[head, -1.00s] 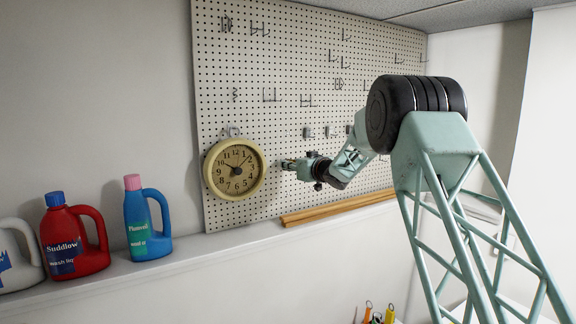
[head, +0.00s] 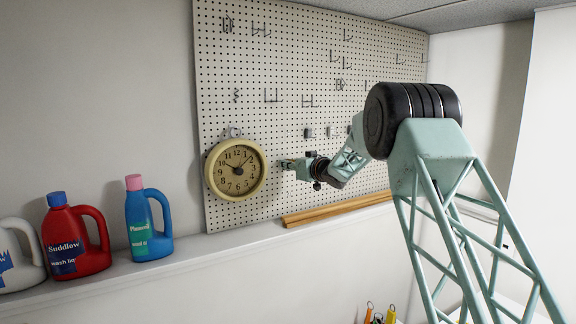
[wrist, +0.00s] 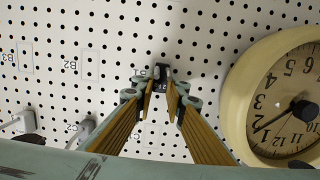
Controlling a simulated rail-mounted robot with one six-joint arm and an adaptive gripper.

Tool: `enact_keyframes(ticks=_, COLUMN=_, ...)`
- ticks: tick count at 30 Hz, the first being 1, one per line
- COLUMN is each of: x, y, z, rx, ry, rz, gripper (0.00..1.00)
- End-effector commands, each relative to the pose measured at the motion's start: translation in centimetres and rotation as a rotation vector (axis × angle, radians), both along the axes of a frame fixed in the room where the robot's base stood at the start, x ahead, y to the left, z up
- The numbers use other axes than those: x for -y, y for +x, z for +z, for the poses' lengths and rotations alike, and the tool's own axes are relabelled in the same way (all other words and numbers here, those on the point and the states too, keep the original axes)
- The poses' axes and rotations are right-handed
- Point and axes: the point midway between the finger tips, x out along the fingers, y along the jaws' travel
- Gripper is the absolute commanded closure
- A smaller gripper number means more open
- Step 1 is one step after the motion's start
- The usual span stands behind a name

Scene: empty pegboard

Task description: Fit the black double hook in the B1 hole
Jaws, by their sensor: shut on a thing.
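My gripper (wrist: 160,96) has its yellow-padded fingers closed around a small black piece, the black double hook (wrist: 160,73), in the wrist view. The hook sits between the fingertips, right at the pegboard face (wrist: 215,45). The B1 label (wrist: 138,74) shows upside down just left of the hook. The hole itself is hidden behind the hook, so I cannot tell whether its pegs are in. In the head view my gripper (head: 284,164) is just right of the clock, close to the board; the hook is too small to make out there.
The yellow clock (head: 236,169) hangs close beside my gripper. Grey holders (wrist: 84,130) stick out lower left in the wrist view. Several wire hooks (head: 272,96) hang higher on the board. Bottles (head: 148,222) and wooden strips (head: 335,208) rest on the ledge.

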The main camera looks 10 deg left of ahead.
Motion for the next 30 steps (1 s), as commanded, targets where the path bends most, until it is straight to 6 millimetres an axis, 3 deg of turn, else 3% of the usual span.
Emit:
enact_keyframes(ticks=23, x=-0.74, y=0.9, z=0.15, rx=0.002, ry=0.001, rz=-0.001, gripper=1.0)
enact_keyframes(ticks=24, x=-0.73, y=0.89, z=0.17, rx=0.002, ry=0.001, rz=-0.001, gripper=0.85)
enact_keyframes(ticks=30, x=-0.71, y=0.87, z=0.08, rx=0.001, ry=0.001, rz=-0.001, gripper=0.72)
